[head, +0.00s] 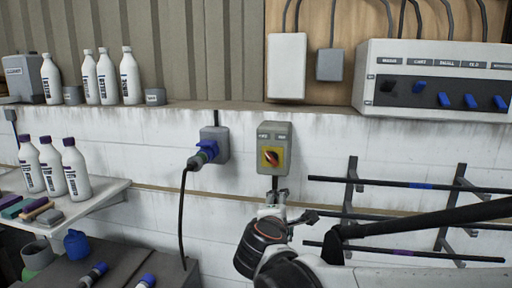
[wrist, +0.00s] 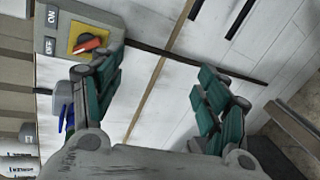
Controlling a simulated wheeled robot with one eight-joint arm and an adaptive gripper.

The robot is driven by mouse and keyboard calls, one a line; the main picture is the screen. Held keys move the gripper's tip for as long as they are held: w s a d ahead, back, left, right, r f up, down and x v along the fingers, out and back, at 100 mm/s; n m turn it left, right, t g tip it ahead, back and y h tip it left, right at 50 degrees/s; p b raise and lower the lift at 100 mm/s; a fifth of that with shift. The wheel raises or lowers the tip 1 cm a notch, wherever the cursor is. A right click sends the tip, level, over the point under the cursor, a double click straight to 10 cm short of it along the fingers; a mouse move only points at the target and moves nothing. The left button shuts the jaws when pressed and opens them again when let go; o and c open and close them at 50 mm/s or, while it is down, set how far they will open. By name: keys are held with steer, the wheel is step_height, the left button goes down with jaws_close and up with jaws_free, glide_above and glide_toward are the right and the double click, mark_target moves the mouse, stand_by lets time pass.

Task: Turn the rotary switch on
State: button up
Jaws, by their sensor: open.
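The rotary switch (head: 272,157) is a red knob on a yellow plate, on the front of a grey wall box (head: 285,135). In the wrist view the knob (wrist: 90,44) is at the upper left, beside the printed words ON and OFF. The knob looks slanted in the head view; which label it points to I cannot tell. My gripper (head: 277,205) is just below the box in the head view. In the wrist view its green-padded fingers (wrist: 165,85) are spread apart with nothing between them. The left finger is close beside the knob; contact cannot be told.
A blue plug (head: 206,154) with a hanging black cable is in a socket to the left. A rack with dark rods (head: 420,187) is to the right. White bottles (head: 107,77) stand on a ledge. A panel with blue switches (head: 435,85) is at the upper right.

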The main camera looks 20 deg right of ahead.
mark_target(271, 160)
steer(key=w+a+r+n+t+h+p, duration=0.1)
steer(key=w+a+r+n+t+p, duration=0.2)
steer(key=w+r+n, duration=0.35)
steer(key=x, duration=0.4)
steer(key=r+b+x, duration=0.1)
steer(key=x, duration=0.8)
steer(key=shift+w+d+r, duration=0.1)
steer(key=shift+d+r, duration=0.1)
steer(key=shift+d, duration=0.35)
steer(key=c, duration=1.1)
